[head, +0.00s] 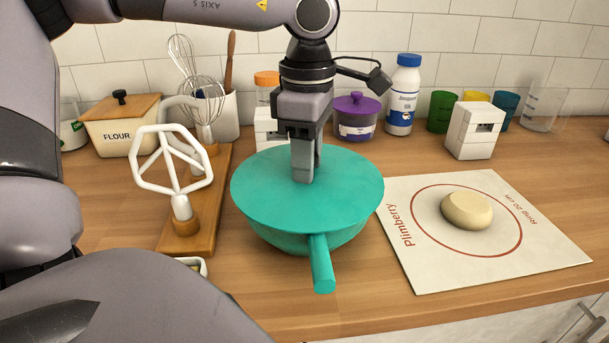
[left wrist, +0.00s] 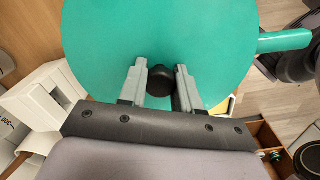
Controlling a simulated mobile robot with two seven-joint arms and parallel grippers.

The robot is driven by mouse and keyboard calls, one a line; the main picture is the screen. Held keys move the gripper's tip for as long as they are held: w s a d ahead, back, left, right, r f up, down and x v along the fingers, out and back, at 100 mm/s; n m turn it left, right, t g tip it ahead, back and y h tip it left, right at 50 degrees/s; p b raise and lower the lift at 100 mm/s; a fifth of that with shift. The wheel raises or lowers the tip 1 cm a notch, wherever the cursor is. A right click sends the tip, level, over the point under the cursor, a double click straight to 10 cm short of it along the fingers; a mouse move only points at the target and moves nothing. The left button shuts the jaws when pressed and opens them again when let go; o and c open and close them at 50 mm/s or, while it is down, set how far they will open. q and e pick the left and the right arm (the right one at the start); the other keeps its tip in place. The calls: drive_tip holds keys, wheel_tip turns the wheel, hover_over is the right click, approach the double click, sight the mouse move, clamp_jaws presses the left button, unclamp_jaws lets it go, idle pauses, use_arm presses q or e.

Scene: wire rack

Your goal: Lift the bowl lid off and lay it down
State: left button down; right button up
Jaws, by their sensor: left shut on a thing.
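The teal bowl lid (head: 345,190) is a flat round disc, and it covers the teal bowl (head: 285,240) in the middle of the counter. The bowl's handle (head: 321,265) sticks out toward me. My left gripper (head: 303,176) points down over the lid's centre. In the left wrist view my left gripper (left wrist: 162,70) has its fingers on either side of the lid's dark knob (left wrist: 186,82) and is shut on it. The lid looks level. I cannot tell whether there is a gap between it and the rim. My right gripper is not in view.
A pale mat (head: 425,270) with a red ring and a dough lump (head: 467,210) lies to the right. A wooden stand (head: 200,225) with a white beater (head: 172,165) is close on the left. The flour box (head: 120,125), purple-lidded pot (head: 357,117) and white bottle (head: 403,97) stand behind.

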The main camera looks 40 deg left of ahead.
use_arm(q)
drive_tip(key=shift+r, duration=0.15)
drive_tip(key=shift+r+p, duration=0.5)
drive_tip(key=shift+r, duration=0.25)
drive_tip(key=shift+r+p, duration=0.2)
drive_tip(key=shift+p, duration=0.1)
drive_tip(key=shift+r+p, duration=1.9)
drive_tip(key=shift+r, duration=0.55)
